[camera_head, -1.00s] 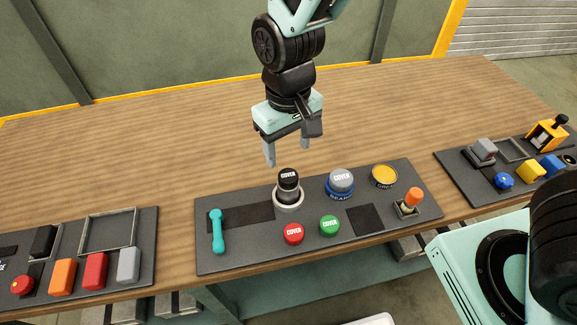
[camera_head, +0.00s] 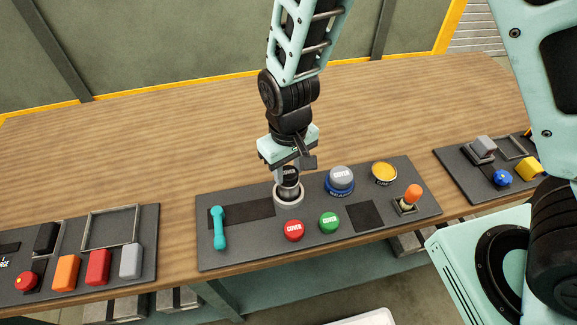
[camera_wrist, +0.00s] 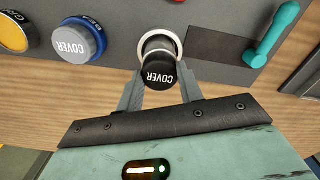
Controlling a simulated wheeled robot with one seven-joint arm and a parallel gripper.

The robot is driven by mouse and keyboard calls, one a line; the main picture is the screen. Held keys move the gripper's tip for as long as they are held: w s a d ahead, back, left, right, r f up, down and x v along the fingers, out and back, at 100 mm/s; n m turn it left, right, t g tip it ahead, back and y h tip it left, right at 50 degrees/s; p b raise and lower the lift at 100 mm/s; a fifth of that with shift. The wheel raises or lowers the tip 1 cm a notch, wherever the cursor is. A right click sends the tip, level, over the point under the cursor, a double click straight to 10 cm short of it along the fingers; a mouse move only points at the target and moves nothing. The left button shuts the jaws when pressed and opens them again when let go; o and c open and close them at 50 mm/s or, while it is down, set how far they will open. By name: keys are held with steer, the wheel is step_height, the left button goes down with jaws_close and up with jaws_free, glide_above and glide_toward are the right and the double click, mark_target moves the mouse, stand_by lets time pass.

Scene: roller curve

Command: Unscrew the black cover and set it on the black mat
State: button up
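The black cover (camera_head: 289,173), lettered COVER, stands upright at the top of the dark post in a pale ring (camera_head: 290,193) on the middle board. In the wrist view the cover (camera_wrist: 160,73) sits between the two fingertips. My gripper (camera_head: 289,177) is above the ring, with one finger on each side of the cover. The fingers have drawn together and appear closed on its sides; in the wrist view my gripper (camera_wrist: 160,88) shows little gap. A dark square mat (camera_head: 366,216) lies bare at the right of the board. A longer dark patch (camera_head: 250,210) lies left of the ring.
A blue-based grey cover (camera_head: 341,178) and a yellow-topped one (camera_head: 384,172) stand right of the ring. Red (camera_head: 294,229) and green (camera_head: 329,222) covers are in front. A teal handle (camera_head: 219,227) is at left, and an orange-tipped lever (camera_head: 412,196) at right.

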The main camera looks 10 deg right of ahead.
steer(key=c, duration=0.4)
steer(key=n, duration=0.3)
steer(key=shift+n, duration=0.4)
steer(key=n, duration=0.3)
steer(key=shift+n, duration=0.3)
steer(key=n+p, duration=0.1)
steer(key=n, duration=0.4)
steer(key=shift+r, duration=0.15)
steer(key=shift+f+n+p, duration=0.2)
steer(key=shift+n+p, duration=0.2)
steer(key=shift+n, duration=0.8)
